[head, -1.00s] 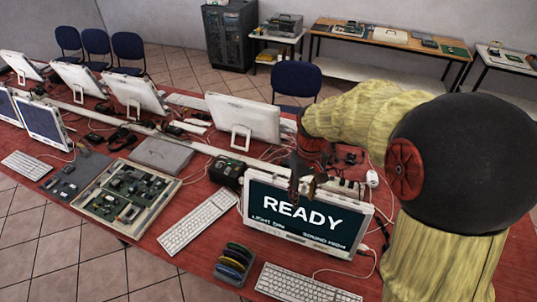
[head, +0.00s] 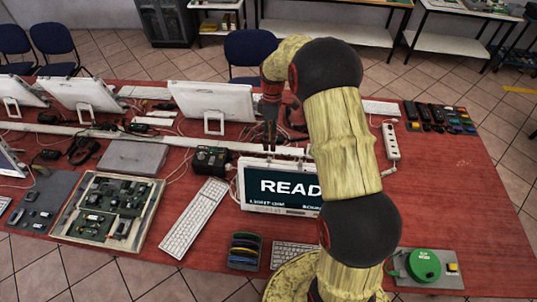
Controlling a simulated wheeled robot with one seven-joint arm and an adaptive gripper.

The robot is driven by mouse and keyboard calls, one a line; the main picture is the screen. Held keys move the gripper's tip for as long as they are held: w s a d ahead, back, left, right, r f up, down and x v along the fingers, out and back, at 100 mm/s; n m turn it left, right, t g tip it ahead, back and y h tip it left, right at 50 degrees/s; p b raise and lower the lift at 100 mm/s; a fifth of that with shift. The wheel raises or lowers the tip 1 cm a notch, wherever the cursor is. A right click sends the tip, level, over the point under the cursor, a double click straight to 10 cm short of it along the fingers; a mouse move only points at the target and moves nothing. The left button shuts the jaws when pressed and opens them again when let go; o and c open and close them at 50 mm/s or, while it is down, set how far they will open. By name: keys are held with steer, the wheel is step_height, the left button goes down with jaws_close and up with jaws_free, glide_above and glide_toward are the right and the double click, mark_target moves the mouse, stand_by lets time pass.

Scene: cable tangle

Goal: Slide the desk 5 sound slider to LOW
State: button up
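A white-framed monitor (head: 277,187) stands at the front of the red table. My gripper (head: 270,144) points down behind the monitor's top edge, above the pale strip running along the table. Its dark fingers look close together, but whether they are open or shut is too small to tell. I cannot make out the sound slider; small dark parts sit on the strip by the gripper. No desk number is readable.
A black box (head: 211,160) stands left of the monitor.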

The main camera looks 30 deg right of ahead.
mark_target(270, 158)
steer(key=shift+p+x, duration=0.55)
steer(key=shift+x, duration=3.3)
steer(key=c, duration=0.4)
jaws_close()
